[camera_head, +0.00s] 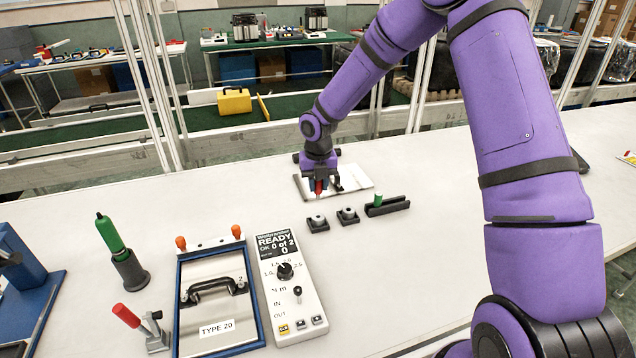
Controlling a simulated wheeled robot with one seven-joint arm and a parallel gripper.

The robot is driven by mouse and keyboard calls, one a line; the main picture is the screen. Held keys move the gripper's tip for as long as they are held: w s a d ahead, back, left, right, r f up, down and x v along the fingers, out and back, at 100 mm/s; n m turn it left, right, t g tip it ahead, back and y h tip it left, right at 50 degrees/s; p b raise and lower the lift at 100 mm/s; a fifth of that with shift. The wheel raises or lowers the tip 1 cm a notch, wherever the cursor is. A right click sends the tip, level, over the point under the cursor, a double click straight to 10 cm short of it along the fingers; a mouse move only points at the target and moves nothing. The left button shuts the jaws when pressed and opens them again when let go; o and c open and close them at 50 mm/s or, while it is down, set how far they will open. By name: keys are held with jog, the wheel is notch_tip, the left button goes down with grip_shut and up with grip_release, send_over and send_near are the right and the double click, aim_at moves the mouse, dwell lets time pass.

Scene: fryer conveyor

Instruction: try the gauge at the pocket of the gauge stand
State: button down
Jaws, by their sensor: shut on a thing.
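My gripper (326,186) reaches down at the far middle of the white table, over a flat white plate (357,178). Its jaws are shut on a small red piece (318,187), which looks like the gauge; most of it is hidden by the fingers. I cannot tell whether it touches the plate. A long dark block (393,207) with a green-and-white piece (377,200) at its left end lies to the right and nearer. I cannot tell for sure which holder is the gauge stand, and no pocket shows clearly.
A control box reading READY (299,300), a blue-framed fixture (181,290), a green-handled tool (109,233) and a red-handled clamp (127,315) stand front left.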

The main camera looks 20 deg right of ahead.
jog(key=shift+f, duration=3)
jog(key=shift+s+f, duration=0.1)
jog(key=shift+f, duration=0.45)
dwell(4.4)
